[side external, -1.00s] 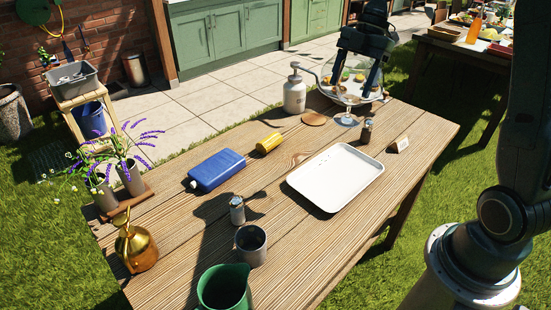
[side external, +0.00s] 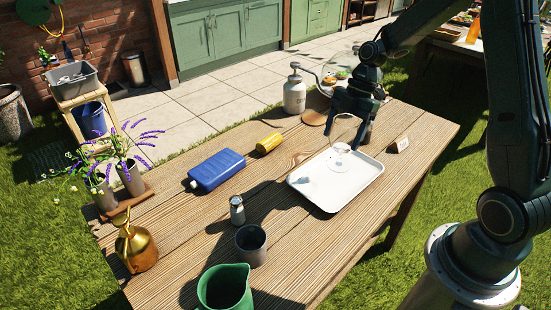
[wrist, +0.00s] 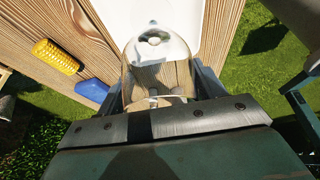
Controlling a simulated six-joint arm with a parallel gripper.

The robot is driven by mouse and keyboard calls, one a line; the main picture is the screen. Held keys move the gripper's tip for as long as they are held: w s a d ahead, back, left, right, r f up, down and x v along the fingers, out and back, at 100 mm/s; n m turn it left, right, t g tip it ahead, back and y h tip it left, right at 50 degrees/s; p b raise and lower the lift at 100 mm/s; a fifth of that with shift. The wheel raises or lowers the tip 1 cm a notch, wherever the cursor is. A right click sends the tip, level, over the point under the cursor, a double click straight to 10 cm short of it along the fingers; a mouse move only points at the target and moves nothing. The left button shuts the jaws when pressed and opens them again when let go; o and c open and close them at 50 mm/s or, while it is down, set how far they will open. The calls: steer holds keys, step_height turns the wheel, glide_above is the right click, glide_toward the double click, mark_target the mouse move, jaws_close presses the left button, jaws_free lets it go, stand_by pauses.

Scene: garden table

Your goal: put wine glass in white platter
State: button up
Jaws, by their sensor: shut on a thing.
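The clear wine glass (side external: 342,128) is held upright between the fingers of my gripper (side external: 351,112), over the far part of the white platter (side external: 336,192). Its foot appears low against the platter; I cannot tell whether it touches. In the wrist view the glass (wrist: 157,62) fills the space between the two fingers of my gripper (wrist: 160,92), and the white platter (wrist: 184,14) shows beyond it. The platter is a flat, rimmed rectangle on the wooden table. Shadows fall on its left part, and no other object lies on it.
A small card (side external: 399,145) stands right of the platter.

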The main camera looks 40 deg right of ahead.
steer(key=shift+f, duration=0.2)
steer(key=shift+f, duration=2)
steer(key=shift+f, duration=0.1)
steer(key=o, duration=1.3)
steer(key=shift+o, duration=0.2)
steer(key=v, duration=1.2)
